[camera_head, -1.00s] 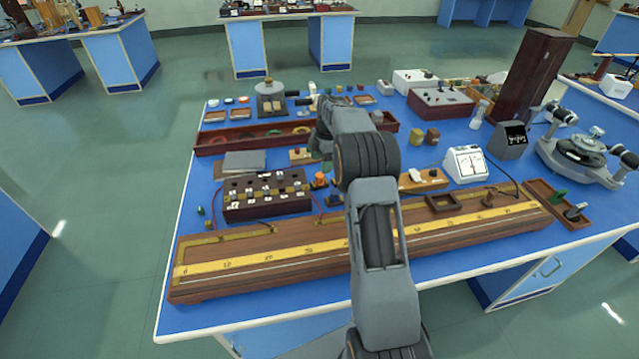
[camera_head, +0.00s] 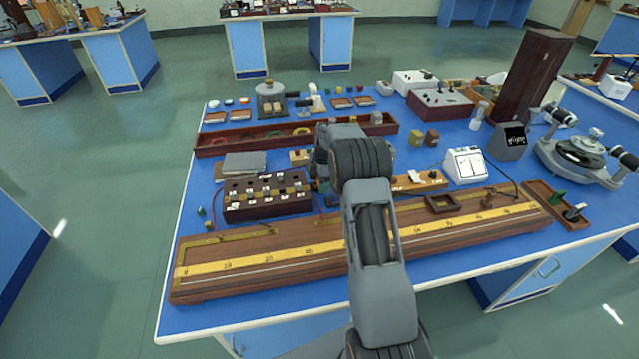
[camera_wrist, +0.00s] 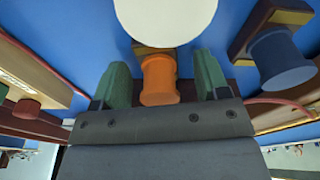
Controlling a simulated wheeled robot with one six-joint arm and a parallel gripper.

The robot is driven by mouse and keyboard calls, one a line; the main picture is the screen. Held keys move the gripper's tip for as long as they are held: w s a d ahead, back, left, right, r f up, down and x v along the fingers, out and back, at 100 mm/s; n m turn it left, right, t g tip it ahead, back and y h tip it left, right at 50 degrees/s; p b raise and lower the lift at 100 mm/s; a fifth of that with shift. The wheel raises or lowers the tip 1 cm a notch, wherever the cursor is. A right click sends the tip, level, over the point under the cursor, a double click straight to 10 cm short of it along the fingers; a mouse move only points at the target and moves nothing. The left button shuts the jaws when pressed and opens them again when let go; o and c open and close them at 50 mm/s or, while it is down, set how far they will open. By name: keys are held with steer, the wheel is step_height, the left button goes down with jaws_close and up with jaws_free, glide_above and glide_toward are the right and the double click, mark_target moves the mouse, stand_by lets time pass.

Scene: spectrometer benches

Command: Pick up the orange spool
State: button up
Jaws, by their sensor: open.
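The orange spool (camera_wrist: 159,78) shows in the wrist view, upright between the two green fingertips of my gripper (camera_wrist: 162,82). A gap shows on each side, so the jaws are open around it and do not visibly touch it. In the head view my arm hides the spool and the fingertips.
A dark resistance box (camera_head: 266,196) stands left of my arm. A long wooden metre bridge (camera_head: 240,262) lies in front. A white meter (camera_head: 465,163) stands to the right.

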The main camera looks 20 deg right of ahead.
steer(key=shift+c, duration=0.2)
steer(key=c, duration=1)
